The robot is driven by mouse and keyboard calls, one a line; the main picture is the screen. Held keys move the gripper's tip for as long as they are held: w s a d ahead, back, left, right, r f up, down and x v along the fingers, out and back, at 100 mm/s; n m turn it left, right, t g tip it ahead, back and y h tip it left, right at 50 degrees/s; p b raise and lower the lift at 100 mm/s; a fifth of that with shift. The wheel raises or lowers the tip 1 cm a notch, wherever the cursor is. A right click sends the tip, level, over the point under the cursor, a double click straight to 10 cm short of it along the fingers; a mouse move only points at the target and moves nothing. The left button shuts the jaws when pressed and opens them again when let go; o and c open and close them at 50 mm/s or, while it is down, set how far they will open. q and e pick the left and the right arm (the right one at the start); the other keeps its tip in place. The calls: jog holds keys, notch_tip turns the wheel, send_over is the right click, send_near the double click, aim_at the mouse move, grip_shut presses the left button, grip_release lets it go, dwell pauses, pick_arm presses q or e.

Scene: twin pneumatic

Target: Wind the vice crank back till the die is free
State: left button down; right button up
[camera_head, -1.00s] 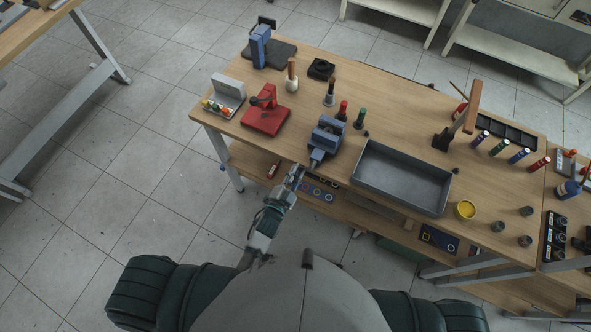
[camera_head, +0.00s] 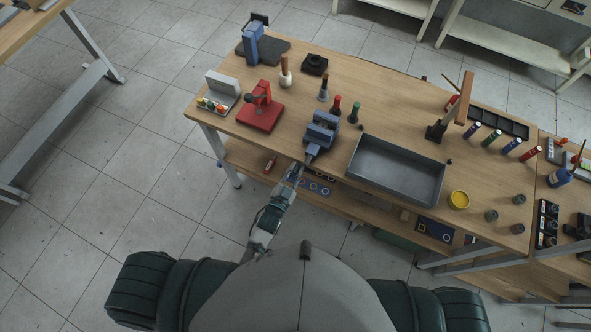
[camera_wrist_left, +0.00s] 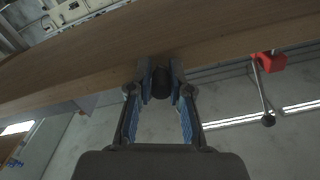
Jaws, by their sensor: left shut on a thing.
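The blue-grey vice (camera_head: 321,130) stands at the front edge of the workbench, its front end reaching over the edge. My left gripper (camera_head: 296,170) is just in front of and below that end. In the left wrist view, my left gripper (camera_wrist_left: 161,82) is shut on a dark rounded crank knob (camera_wrist_left: 160,84), with a finger on either side of it. The rest of the crank is hidden or too small to make out. I cannot make out the die between the vice jaws. My right gripper is not in view.
A red press (camera_head: 261,108) stands left of the vice and a grey tray (camera_head: 397,171) right of it. A lower shelf (camera_head: 250,167) lies under the bench top. The floor in front is clear.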

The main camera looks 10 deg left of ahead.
pick_arm(q)
jog(key=shift+w+a+r, duration=0.1)
jog(key=shift+r, duration=0.05)
jog(key=c, duration=1.1)
grip_release()
jog(key=v, duration=1.2)
